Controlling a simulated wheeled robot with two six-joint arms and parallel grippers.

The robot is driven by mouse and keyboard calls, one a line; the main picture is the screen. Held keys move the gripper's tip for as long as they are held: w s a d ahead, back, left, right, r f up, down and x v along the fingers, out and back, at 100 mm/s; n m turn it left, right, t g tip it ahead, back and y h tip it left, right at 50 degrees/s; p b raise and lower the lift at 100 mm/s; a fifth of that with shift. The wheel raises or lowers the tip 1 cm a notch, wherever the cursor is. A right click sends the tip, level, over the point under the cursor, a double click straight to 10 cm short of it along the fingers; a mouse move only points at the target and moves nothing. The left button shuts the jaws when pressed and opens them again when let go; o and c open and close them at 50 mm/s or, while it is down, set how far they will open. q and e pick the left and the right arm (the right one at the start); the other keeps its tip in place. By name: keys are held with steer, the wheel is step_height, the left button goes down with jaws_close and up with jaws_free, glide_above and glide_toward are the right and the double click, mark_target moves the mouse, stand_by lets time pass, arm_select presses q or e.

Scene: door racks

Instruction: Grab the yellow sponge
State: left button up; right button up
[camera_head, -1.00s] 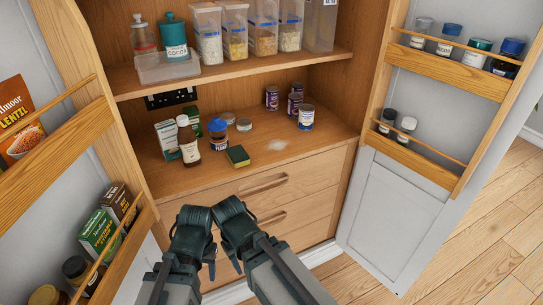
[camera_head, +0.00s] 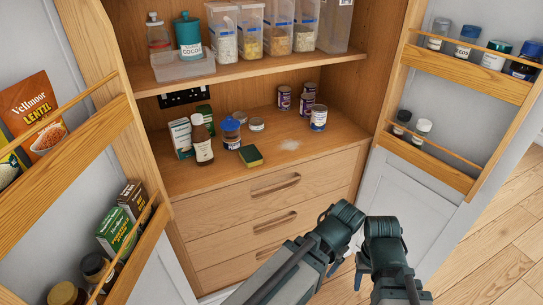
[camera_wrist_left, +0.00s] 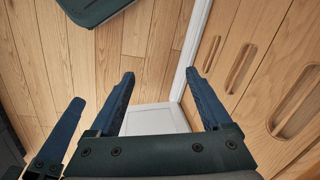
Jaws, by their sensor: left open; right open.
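The yellow sponge (camera_head: 250,155), with a dark green top face, lies flat on the cupboard's wooden counter near its front edge. My right gripper (camera_head: 378,258) is open, low in front of the cupboard, right of the sponge and apart from it. My left gripper (camera_head: 335,262) is beside it, also below counter height and to the right of the sponge. In the left wrist view my left gripper (camera_wrist_left: 161,78) has its blue fingers spread with nothing between them. The sponge is not in that view.
A blue-lidded jar (camera_head: 231,134) stands just left of the sponge, beside a brown bottle (camera_head: 202,142). Open doors with racks flank the cupboard. Drawers (camera_head: 270,215) lie below the counter.

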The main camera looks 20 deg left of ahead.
arm_select(q)
steer(key=shift+o, duration=1)
steer(key=w+a+m+t+y, duration=0.1)
steer(key=w+a+m+t, duration=0.1)
steer(key=w+a, duration=0.4)
steer(key=shift+r+m+y, duration=0.4)
steer(key=shift+r+m, duration=0.05)
steer(key=shift+m, duration=0.45)
steer(key=m+t+y+b, duration=0.1)
steer(key=m+t+y, duration=0.55)
steer(key=m, duration=1.15)
glide_toward(252, 154)
steer(key=shift+n+y, duration=0.3)
steer(key=shift+y, duration=0.05)
steer(key=b+x, duration=0.2)
steer(key=x, duration=0.1)
steer(key=b+x, duration=0.1)
steer(key=x, duration=0.1)
steer(key=shift+f, duration=0.3)
steer(key=shift+w+a+f, duration=0.15)
steer(key=shift+w+a, duration=0.05)
steer(key=shift+a, duration=0.25)
steer(key=b+x, duration=0.2)
steer(key=x, duration=0.3)
steer(key=shift+w+d+f+b, duration=0.1)
steer(key=shift+w+f+b, duration=0.05)
steer(key=shift+f+b, duration=0.15)
steer(key=shift+r, duration=0.15)
steer(key=shift+c, duration=0.6)
steer(key=c, duration=1)
